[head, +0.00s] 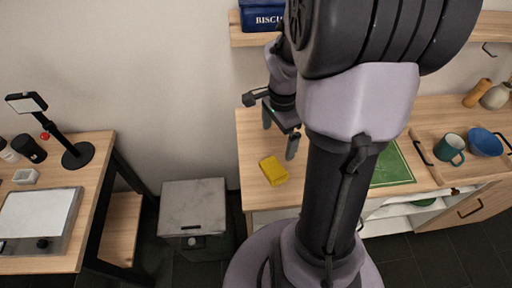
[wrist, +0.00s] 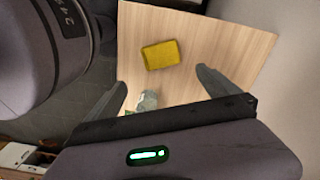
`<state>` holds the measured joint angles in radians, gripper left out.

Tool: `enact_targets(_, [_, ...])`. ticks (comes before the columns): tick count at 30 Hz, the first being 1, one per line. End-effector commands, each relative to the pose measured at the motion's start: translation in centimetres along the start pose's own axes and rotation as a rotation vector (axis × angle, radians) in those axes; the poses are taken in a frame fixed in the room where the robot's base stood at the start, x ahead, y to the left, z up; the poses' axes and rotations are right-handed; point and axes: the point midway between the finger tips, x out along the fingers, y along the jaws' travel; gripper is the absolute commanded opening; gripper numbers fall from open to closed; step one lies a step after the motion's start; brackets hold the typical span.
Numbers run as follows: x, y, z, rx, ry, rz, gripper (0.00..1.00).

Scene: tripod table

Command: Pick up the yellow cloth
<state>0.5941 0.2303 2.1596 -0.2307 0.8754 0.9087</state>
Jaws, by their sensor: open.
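The yellow cloth (head: 273,171) lies folded into a small block on the wooden counter, near its front left part. It also shows in the wrist view (wrist: 161,55), flat on the wood beyond my fingertips. My gripper (head: 280,130) is open and empty above the counter, behind the cloth in the head view. In the wrist view my gripper (wrist: 160,82) has its two fingers wide apart, with the cloth between their lines and not touched.
A green mat (head: 392,167) lies on the counter right of my arm. A tray (head: 428,160) holds a teal mug (head: 449,149) and a blue bowl (head: 485,142). A shelf (head: 250,42) with a blue biscuit tin (head: 262,17) hangs above. A grey bin (head: 194,208) stands left of the counter.

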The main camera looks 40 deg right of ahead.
Motion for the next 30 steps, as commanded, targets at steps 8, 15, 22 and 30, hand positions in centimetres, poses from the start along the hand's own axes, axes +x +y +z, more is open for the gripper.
enact_targets(8, [8.8, 0.1, 0.1, -0.003, -0.002, 0.003, 1.00])
enact_targets(15, [11.3, 0.0, 0.1, -0.004, -0.001, 0.001, 1.00])
enact_targets(22, [15.7, -0.1, 0.0, -0.004, -0.001, 0.002, 1.00])
enact_targets(30, [15.8, -0.1, 0.0, -0.004, 0.000, 0.000, 0.92])
